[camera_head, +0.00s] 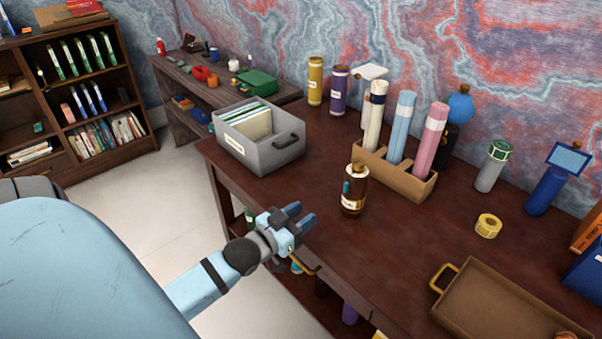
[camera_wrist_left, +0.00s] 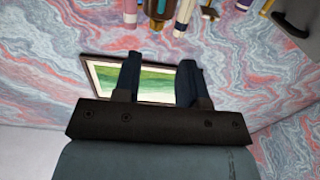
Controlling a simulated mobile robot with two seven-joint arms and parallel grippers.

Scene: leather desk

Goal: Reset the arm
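The gripper is apart from the bottle. Its two blue fingers are spread with nothing between them. In the left wrist view the gripper (camera_wrist_left: 158,75) also shows open and empty, with a framed green picture (camera_wrist_left: 153,80) behind the fingers. My right gripper is in neither view.
A grey file box (camera_head: 262,150) stands at the desk's left end. A brown holder (camera_head: 396,170) carries tall tubes behind the bottle. A brown tray (camera_head: 500,305) with yellow handles and a yellow tape roll (camera_head: 488,226) lie at the right. Bare desk lies between bottle and tray.

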